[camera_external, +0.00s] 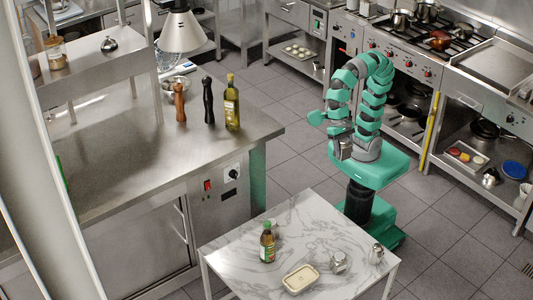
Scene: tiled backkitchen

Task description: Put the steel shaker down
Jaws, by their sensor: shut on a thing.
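My gripper (342,141) hangs low in front of my folded arm, near my own base and well above the floor. It is shut on a small silvery thing, the steel shaker (345,152), which is partly hidden by the fingers and hard to make out against the grey arm joint behind it. The shaker is held in the air, apart from the marble table (300,213) below and in front.
The marble table holds a green-capped bottle (267,243), a cream dish (300,279), a glass-like jar (338,263) and a small metal-topped container (376,254). Its back part is clear. A steel counter (115,165) stands left; stoves (400,55) line the back.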

